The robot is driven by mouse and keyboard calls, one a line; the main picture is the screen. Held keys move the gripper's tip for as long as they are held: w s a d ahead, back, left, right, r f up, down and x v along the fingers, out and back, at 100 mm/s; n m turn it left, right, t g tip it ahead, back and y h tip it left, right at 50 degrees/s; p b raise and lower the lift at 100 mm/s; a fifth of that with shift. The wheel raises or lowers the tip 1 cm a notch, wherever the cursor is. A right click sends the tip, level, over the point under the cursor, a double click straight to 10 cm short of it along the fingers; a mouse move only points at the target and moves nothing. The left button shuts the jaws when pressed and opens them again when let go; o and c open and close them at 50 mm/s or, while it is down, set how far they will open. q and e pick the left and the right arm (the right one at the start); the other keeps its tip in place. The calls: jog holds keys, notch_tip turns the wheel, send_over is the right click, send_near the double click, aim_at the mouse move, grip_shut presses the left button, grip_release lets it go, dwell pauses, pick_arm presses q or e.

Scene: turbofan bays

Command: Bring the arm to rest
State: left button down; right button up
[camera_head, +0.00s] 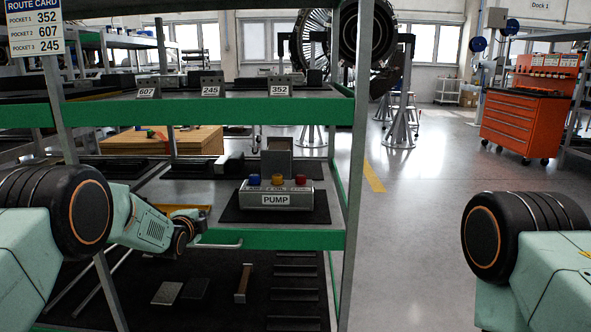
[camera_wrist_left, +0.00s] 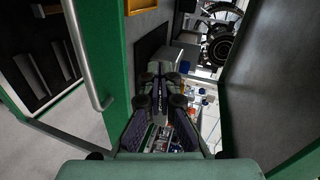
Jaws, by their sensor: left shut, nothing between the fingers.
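My left arm (camera_head: 142,222) comes in from the left and reaches to the front of the green-edged rack. Its gripper (camera_head: 193,224) is at the middle shelf's front edge, left of the pump unit (camera_head: 275,200); it is small and partly hidden by my wrist there. In the left wrist view the gripper (camera_wrist_left: 160,82) is shut and empty, with its fingers close together and the grey pump unit beyond them. My right arm (camera_head: 530,250) shows only its upper part at the right edge; its gripper is out of view.
The rack's green front rail (camera_head: 270,240) and upright (camera_head: 355,150) are close to my left arm. A metal handle (camera_wrist_left: 85,50) sits near the gripper. The upper shelf carries tags 607, 245 and 352. Open floor (camera_head: 420,220) lies right, with an orange tool cabinet (camera_head: 525,110) beyond.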

pick_arm(q)
jog(key=s+d+f+n+g, duration=0.2)
jog(key=s+f+n+g, duration=0.4)
jog(key=s+f+n, duration=1.1)
jog(key=s+f+g+p, duration=0.1)
jog(key=s+g, duration=0.2)
jog(key=s, duration=1.2)
jog(key=s+f+g+p, duration=0.1)
jog(key=s+f+g, duration=0.1)
jog(key=s, duration=1.3)
jog(key=s+d+f+g+p, duration=0.1)
jog(key=s+g, duration=0.2)
jog(key=s, duration=1.2)
jog(key=shift+f+g+p, duration=0.2)
jog(key=shift+g+p, duration=0.1)
pick_arm(e)
jog(key=r, duration=0.3)
jog(key=shift+w+r, duration=0.25)
jog(key=shift+w, duration=0.15)
